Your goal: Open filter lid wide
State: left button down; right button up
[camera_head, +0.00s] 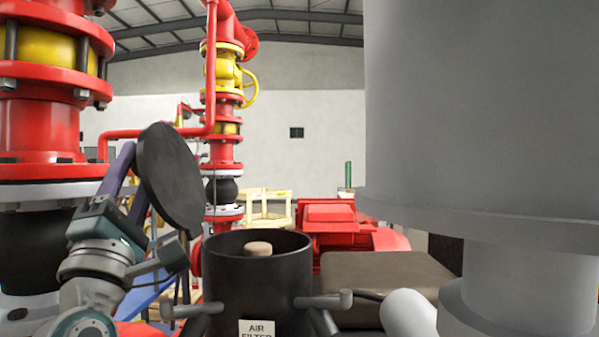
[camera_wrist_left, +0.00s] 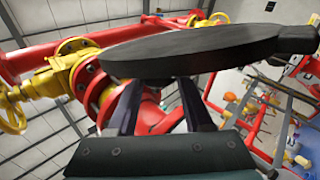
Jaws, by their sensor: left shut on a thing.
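The filter lid (camera_head: 171,178) is a dark round disc, tilted steeply up to the left above the black filter housing (camera_head: 275,285). The housing is open at the top, and a tan round piece (camera_head: 258,248) shows inside it. An AIR FILTER label (camera_head: 257,328) is on its front. My left gripper (camera_head: 132,165) is at the lid's left edge, shut on the lid. In the left wrist view the lid (camera_wrist_left: 200,50) crosses just beyond the fingertips (camera_wrist_left: 163,85); the exact contact is hidden. My right gripper is not in view.
Red and black piping (camera_head: 40,130) stands close on the left behind my left arm. A large grey cylinder (camera_head: 480,110) fills the right side. A brown block (camera_head: 385,275) and a red machine (camera_head: 335,225) stand right of the housing. Grey handles (camera_head: 325,301) stick out beside the housing.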

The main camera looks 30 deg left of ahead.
pick_arm(q)
jog(key=shift+w+d+f, duration=0.1)
jog(key=shift+w+f, duration=0.05)
jog(key=shift+c, duration=1.4)
grip_release()
jog(key=shift+r, duration=0.2)
jog(key=shift+n, duration=0.3)
jog(key=r, duration=0.3)
jog(key=r+p, duration=0.1)
jog(key=r, duration=0.3)
jog(key=r+p, duration=0.1)
jog(key=r, duration=0.2)
jog(key=shift+s+d+r, duration=0.15)
jog(key=shift+s+r, duration=0.15)
notch_tip(320, 180, up, 9)
jog(key=p, duration=0.3)
jog(key=shift+w+a+r, duration=0.15)
jog(key=shift+w+a, duration=0.05)
